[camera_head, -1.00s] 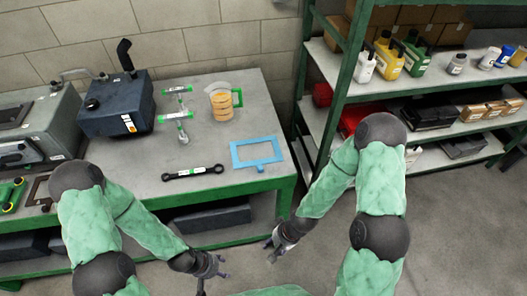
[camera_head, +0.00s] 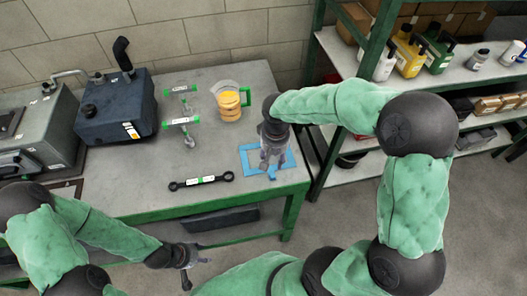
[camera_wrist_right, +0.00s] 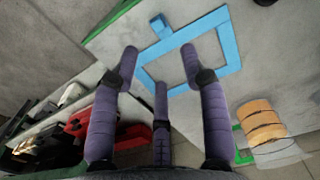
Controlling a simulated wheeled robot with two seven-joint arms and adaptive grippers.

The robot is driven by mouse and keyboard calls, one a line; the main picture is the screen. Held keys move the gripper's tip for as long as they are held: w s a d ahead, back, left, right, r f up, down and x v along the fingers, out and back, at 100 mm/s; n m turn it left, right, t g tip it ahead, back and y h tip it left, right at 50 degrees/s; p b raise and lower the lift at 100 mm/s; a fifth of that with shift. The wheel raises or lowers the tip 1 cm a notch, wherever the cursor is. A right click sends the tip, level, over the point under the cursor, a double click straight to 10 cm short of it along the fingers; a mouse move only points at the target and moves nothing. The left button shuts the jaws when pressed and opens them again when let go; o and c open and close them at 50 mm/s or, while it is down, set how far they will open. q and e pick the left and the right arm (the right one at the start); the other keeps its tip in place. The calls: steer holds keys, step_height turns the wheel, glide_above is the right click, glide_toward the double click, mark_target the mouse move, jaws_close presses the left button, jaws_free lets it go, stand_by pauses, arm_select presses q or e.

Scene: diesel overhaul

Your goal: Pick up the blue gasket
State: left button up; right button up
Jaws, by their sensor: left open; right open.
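The blue gasket (camera_head: 248,156) is a flat rectangular frame with a small tab, lying on the bench top near its right end. It also shows in the right wrist view (camera_wrist_right: 229,45). My right gripper (camera_head: 270,160) hangs over the gasket and hides part of it in the head view. In the right wrist view its fingers (camera_wrist_right: 160,65) are spread and empty, pointing at the gasket, with one fingertip over its near edge; I cannot tell whether they touch it. My left gripper (camera_head: 185,268) is open and empty, in front of the bench.
Green-marked metal parts (camera_head: 182,124) and a dark blue tank (camera_head: 117,110) are further left. A shelf rack (camera_head: 320,95) stands close on the right.

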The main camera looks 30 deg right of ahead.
steer(key=b, duration=0.1)
glide_above(273, 177)
steer(key=f, duration=0.5)
steer(key=shift+w+d, duration=0.3)
steer(key=shift+w, duration=0.05)
steer(key=shift+s+a+f+b, duration=0.15)
steer(key=shift+f+b, duration=0.25)
steer(key=shift+f, duration=0.95)
steer(key=shift+s+a+f+b, duration=0.15)
steer(key=shift+f+b, duration=0.2)
steer(key=shift+f, duration=0.95)
jaws_close()
